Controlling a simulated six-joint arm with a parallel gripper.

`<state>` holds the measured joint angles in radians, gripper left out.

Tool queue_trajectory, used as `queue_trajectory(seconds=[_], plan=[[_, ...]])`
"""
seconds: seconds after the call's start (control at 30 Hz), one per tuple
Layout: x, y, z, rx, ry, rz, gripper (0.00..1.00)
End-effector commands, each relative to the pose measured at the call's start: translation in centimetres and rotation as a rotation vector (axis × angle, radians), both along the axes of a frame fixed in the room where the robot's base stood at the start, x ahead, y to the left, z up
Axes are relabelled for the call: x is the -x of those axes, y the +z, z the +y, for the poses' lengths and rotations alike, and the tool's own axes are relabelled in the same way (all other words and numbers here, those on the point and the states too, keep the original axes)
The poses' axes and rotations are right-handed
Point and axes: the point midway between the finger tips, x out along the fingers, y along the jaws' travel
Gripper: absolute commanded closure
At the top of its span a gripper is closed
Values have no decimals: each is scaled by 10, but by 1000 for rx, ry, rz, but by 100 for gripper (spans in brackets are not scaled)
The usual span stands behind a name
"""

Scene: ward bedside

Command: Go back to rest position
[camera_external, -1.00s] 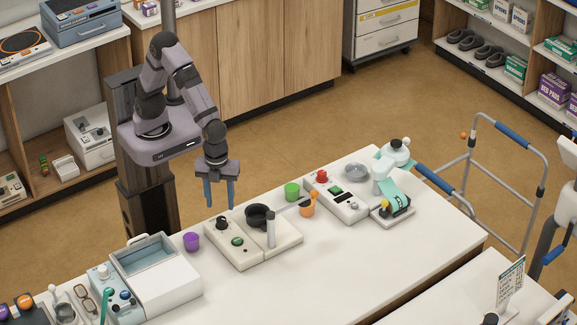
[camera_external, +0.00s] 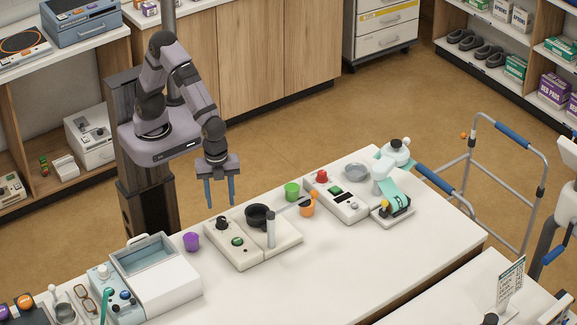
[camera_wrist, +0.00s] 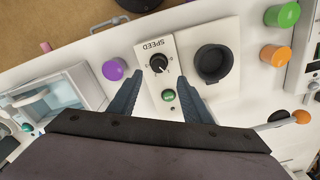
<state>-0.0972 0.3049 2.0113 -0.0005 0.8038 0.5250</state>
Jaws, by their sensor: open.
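My gripper (camera_external: 219,192) hangs with its blue fingers pointing down, above the table's back edge and behind the device with the black speed knob (camera_external: 222,223). The fingers are apart with nothing between them. In the wrist view my gripper (camera_wrist: 160,92) shows its two fingers on either side of the speed knob (camera_wrist: 158,63) and a green button (camera_wrist: 168,95), which lie below it. My arm is bent, raised over its base.
A walker (camera_external: 510,135) stands at the right. The table's front middle is clear.

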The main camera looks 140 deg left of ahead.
Motion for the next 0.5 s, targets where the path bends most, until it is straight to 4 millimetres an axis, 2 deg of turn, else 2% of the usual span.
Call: queue_trajectory(seconds=[0.07, 0.13, 0.23, 0.3, 0.4, 0.5], plan=[[18, -12, -2, 4, 138, 34, 56], [42, -26, -4, 3, 271, 77, 56], [85, -33, -10, -5, 440, 121, 56], [113, -33, -15, -12, 500, 137, 56], [147, -29, -22, -14, 498, 140, 56], [165, -22, -27, -12, 476, 122, 56]])
